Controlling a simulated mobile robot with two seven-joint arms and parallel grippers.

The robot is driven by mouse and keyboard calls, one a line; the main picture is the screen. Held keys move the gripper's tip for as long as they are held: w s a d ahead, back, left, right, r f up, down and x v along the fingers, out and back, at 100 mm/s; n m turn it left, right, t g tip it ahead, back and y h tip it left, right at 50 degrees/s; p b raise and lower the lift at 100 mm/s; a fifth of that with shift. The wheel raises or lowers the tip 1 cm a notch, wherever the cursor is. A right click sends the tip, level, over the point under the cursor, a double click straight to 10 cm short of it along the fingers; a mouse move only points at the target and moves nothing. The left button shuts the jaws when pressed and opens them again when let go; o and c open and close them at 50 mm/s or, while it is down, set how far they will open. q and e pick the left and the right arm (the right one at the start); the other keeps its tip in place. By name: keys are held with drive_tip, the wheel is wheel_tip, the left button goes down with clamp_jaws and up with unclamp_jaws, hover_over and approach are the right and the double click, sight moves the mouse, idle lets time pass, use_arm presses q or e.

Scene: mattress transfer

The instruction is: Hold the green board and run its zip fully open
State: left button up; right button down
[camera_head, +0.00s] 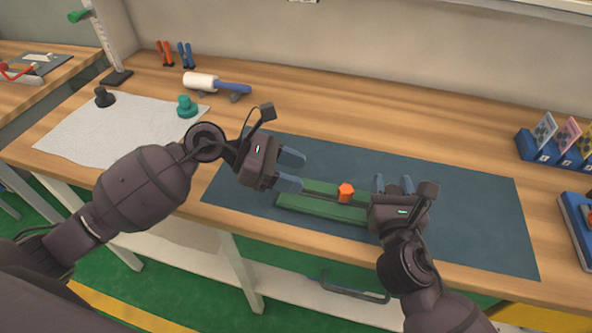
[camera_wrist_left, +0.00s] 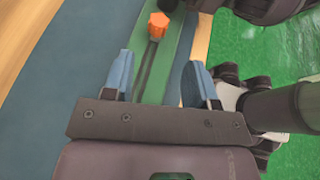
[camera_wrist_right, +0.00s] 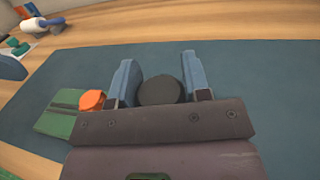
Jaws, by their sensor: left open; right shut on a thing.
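The green board (camera_head: 322,208) lies on a dark blue mat, with a dark slot along its length. An orange many-sided pull (camera_head: 346,192) stands on the slot, close to my right gripper; it also shows in the left wrist view (camera_wrist_left: 158,24). My left gripper (camera_head: 297,169) is open and empty over the board's left part, its fingers apart on either side of the board in its wrist view. My right gripper (camera_head: 393,184) is shut on a dark round knob (camera_wrist_right: 160,90) at the board's right end. The board's right end is partly hidden by this gripper.
The blue mat (camera_head: 470,215) is clear to the right. A white cloth (camera_head: 75,133) with a black knob and a teal knob (camera_head: 187,106) lies left. A roller (camera_head: 205,82) and pliers stand at the back. Blue card holders (camera_head: 535,150) stand far right.

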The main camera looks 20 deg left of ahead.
drive_tip(key=c, duration=0.5)
unclamp_jaws()
